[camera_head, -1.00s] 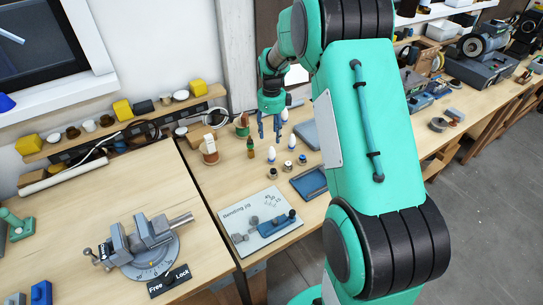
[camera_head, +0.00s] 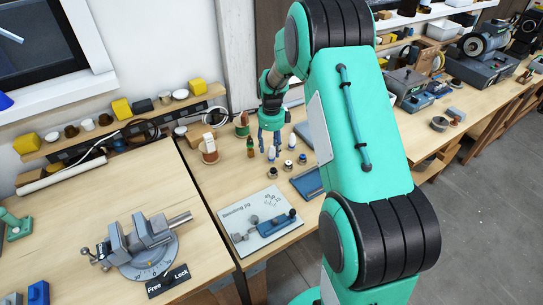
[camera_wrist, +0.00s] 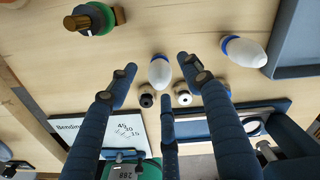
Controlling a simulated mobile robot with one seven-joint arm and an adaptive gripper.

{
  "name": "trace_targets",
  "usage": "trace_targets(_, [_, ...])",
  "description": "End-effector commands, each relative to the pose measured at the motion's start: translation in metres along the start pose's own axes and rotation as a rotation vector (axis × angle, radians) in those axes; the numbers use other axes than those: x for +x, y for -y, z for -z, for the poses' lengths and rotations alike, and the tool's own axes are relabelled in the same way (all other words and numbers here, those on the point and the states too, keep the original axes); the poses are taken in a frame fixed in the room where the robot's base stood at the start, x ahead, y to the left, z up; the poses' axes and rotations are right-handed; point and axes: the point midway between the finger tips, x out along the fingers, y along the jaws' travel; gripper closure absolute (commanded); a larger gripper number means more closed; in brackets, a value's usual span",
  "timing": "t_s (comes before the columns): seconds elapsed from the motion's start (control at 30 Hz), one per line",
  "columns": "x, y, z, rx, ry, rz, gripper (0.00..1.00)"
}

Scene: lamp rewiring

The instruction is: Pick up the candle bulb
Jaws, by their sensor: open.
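A white, rounded bulb with a blue collar (camera_wrist: 159,72) stands on the bench; it also shows in the head view (camera_head: 269,157). A similar white and blue bulb (camera_wrist: 245,50) stands to its right in the wrist view. The pictures do not settle which one is the candle bulb. My gripper (camera_wrist: 157,78) is open and empty, its fingers spread around the first bulb in the wrist view. In the head view my gripper (camera_head: 269,146) points down, fingertips just above that bulb or beside it; I see no grip on it.
Small dark-topped fittings (camera_wrist: 147,99) stand close to the bulb. A blue tray (camera_head: 307,184), a grey tray (camera_wrist: 292,45) and the bending jig board (camera_head: 236,214) lie around.

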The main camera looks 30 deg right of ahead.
Motion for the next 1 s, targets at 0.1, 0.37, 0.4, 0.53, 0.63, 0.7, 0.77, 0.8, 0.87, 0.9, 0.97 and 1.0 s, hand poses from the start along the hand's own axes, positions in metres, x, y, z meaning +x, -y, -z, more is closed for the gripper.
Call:
trace_targets(0.1, [0.001, 0.0, 0.0, 0.0, 0.0, 0.001, 0.5])
trace_targets(0.37, [0.002, 0.0, 0.0, 0.0, 0.0, 0.0, 0.5])
trace_targets(0.4, [0.003, 0.0, 0.0, 0.0, 0.0, 0.0, 0.5])
trace_targets(0.53, [0.011, 0.0, 0.0, 0.0, -0.001, -0.001, 0.5])
trace_targets(0.63, [0.022, 0.0, 0.0, 0.0, 0.0, 0.0, 0.5])
trace_targets(0.7, [0.031, -0.001, 0.0, 0.0, 0.0, 0.0, 0.5])
trace_targets(0.77, [0.038, -0.001, 0.0, 0.0, 0.0, -0.001, 0.5])
trace_targets(0.8, [0.043, -0.001, 0.0, 0.0, -0.001, -0.001, 0.5])
trace_targets(0.87, [0.048, -0.001, 0.0, 0.0, 0.0, -0.001, 0.5])
trace_targets(0.9, [0.05, -0.001, 0.0, 0.0, 0.0, 0.0, 0.5])
trace_targets(0.97, [0.052, 0.0, 0.0, 0.0, 0.0, 0.001, 0.5])
trace_targets(1.0, [0.053, 0.0, 0.0, 0.0, 0.001, 0.001, 0.5])
